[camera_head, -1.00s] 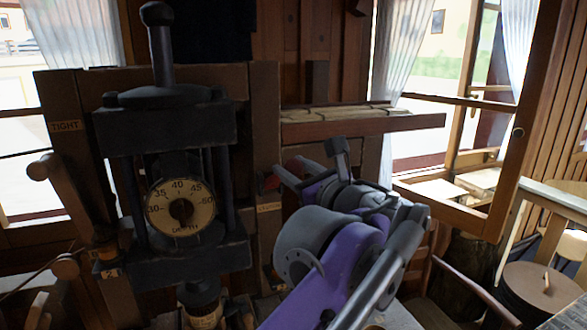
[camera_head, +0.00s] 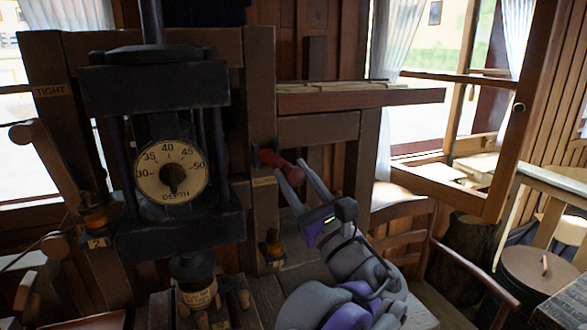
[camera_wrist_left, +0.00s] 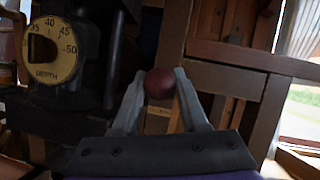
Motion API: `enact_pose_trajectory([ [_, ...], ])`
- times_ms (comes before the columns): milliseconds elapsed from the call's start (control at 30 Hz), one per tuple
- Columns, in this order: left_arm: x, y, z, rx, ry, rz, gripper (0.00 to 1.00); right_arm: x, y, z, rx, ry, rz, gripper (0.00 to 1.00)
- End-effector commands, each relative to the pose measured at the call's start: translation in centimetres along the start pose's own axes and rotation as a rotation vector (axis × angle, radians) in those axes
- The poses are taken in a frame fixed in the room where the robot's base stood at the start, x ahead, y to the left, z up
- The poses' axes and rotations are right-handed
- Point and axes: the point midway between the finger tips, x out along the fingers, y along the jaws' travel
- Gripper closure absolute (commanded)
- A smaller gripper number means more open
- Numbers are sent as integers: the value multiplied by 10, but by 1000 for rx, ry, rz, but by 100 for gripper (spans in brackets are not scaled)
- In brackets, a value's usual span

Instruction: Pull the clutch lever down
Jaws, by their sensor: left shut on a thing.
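The lever with a dark red, rounded grip (camera_head: 268,158) sticks out from the wooden post right of the depth gauge. I take it for the clutch lever; the small label (camera_head: 264,181) below it is too small to read. My left gripper (camera_head: 292,167) is shut on this red grip, a grey finger on each side. In the left wrist view the red grip's round end (camera_wrist_left: 159,83) sits between the fingertips (camera_wrist_left: 160,78). The lever's base is partly hidden. My right gripper is not in view.
The black press with its depth gauge (camera_head: 171,171) stands close on the left. A wooden lever by the TIGHT label (camera_head: 51,91) is farther left. A shelf (camera_head: 360,97) juts out above right.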

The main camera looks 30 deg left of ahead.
Motion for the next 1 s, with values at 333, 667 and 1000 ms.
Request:
enact_pose_trajectory([
  [333,-8,5,-16,2,8,3,100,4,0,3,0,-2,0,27],
  [667,-9,6,-18,2,12,4,100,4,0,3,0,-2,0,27],
  [1000,-8,5,-17,2,9,3,26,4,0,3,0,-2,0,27],
])
